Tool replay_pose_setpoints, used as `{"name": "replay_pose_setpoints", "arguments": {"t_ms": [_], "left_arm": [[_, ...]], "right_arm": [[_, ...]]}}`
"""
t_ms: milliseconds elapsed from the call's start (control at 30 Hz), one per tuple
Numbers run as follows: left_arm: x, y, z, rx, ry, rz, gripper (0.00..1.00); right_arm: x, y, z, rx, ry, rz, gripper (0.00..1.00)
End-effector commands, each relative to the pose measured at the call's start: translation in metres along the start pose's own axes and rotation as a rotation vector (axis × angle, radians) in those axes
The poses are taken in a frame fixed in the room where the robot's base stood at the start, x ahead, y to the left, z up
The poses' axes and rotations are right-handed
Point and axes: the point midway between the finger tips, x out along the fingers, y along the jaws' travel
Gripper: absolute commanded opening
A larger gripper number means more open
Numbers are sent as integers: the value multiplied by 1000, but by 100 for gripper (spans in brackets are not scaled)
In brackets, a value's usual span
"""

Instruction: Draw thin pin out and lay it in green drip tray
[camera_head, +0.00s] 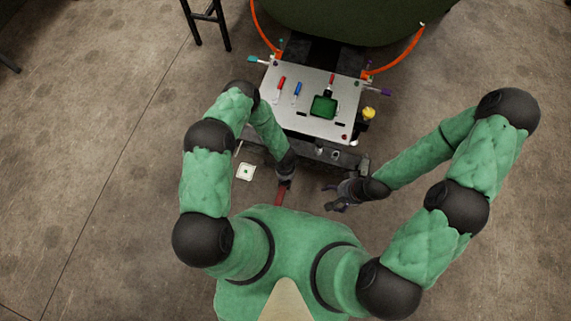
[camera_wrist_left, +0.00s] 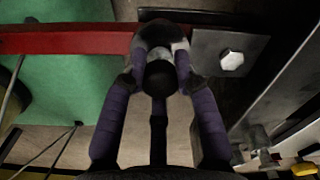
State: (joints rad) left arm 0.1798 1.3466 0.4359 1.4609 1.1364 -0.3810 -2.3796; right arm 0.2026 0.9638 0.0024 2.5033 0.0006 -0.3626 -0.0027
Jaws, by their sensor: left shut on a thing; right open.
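The green drip tray (camera_head: 323,106) sits on the right part of the pale metal plate (camera_head: 310,122). My left gripper (camera_head: 285,184) is low in front of the plate, shut at the end of a red bar (camera_head: 280,196) that sticks out towards my body. In the left wrist view, the gripper's fingers (camera_wrist_left: 160,62) close around the dark end beside the red bar (camera_wrist_left: 65,40); the exact grip is partly hidden. My right gripper (camera_head: 337,199) is open and empty, to the right. I cannot tell which item is the thin pin.
On the plate lie a red-handled tool (camera_head: 281,84) and a blue-handled tool (camera_head: 297,90). A yellow-topped item (camera_head: 368,113) stands at the right edge. Teal (camera_head: 253,59) and purple (camera_head: 385,91) handles stick out sideways.

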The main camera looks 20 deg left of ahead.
Motion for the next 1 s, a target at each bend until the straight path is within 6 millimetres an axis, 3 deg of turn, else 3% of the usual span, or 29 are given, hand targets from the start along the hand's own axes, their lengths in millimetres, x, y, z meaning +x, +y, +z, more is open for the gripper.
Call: {"name": "replay_pose_setpoints", "arguments": {"t_ms": [1000], "left_arm": [[-22,0,0,1,0,0,0]], "right_arm": [[-12,-4,0,0,0,0,79]]}}
